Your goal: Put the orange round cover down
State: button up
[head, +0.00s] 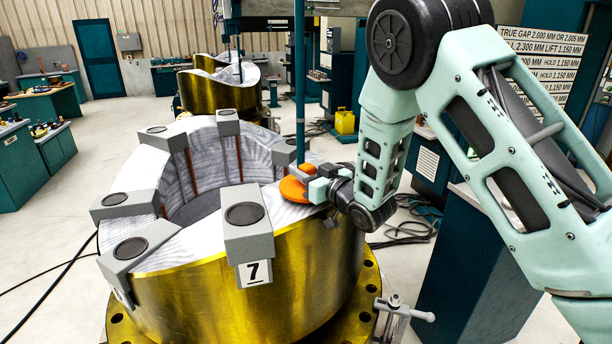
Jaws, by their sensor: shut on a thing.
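The orange round cover (294,190) is at the right side of the large brass-coloured ring's (290,268) top rim. My gripper (313,186) comes in from the right and is shut on the cover. Grey blocks with dark round tops sit around the rim, the nearest marked 7 (248,220).
A teal vertical pole (300,80) stands just behind the cover. A clamp (400,312) is at the ring's lower right. A teal cabinet (470,260) stands at the right. Cables lie on the floor behind. The ring's centre is an open bore.

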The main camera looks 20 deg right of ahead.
jog(key=shift+f+b, duration=0.3)
jog(key=shift+b, duration=0.2)
jog(key=shift+f, duration=0.1)
jog(key=o, duration=1.1)
